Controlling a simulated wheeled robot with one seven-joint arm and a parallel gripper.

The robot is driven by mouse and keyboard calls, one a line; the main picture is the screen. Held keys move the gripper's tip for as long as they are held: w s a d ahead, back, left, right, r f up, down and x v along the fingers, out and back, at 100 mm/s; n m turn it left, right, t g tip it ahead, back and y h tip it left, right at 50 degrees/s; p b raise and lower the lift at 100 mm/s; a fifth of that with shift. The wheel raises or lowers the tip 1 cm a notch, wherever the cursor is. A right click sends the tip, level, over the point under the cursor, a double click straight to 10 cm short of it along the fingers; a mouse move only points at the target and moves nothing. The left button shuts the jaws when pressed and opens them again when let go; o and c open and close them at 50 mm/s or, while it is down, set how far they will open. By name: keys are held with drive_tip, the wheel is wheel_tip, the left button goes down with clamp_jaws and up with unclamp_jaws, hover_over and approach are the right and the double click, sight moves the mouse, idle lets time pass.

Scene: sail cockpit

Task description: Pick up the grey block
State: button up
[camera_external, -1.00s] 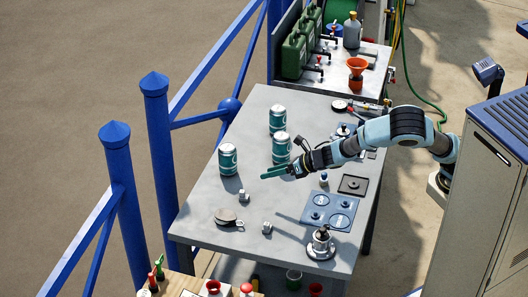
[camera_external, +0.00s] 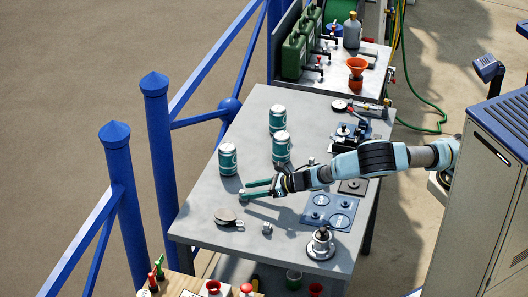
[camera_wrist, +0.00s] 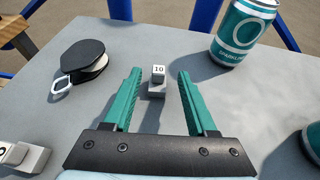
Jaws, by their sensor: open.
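A small grey block (camera_wrist: 156,90) with a pale cube marked 10 (camera_wrist: 158,72) at its top sits on the table. In the wrist view it lies between my green fingers, near their tips, with a gap on each side. In the external view my gripper (camera_external: 244,189) is low over the table, open and empty, and its fingers partly hide this block. A second small grey block (camera_external: 267,228) of similar look stands nearer the front edge. It also shows at the lower left of the wrist view (camera_wrist: 30,160). I cannot tell which one the task means.
A dark round pulley-like piece (camera_wrist: 83,60) with a metal loop lies left of the block. A teal can (camera_external: 228,159) stands behind my gripper, with two more cans farther back. A blue-grey panel (camera_external: 330,210) and a metal winch-like part (camera_external: 321,243) lie right.

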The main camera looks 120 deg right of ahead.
sight(235, 198)
drive_tip(key=p+x, duration=0.2)
drive_tip(key=x, duration=0.3)
drive_tip(key=shift+w+d+r+p, duration=0.1)
drive_tip(key=shift+w+p, duration=0.05)
drive_tip(key=shift+p, duration=0.25)
drive_tip(key=shift+w+d+f, duration=0.2)
drive_tip(key=shift+w+f, duration=0.1)
drive_tip(key=shift+w, duration=0.05)
drive_tip(key=shift+c, duration=0.4)
clamp_jaws()
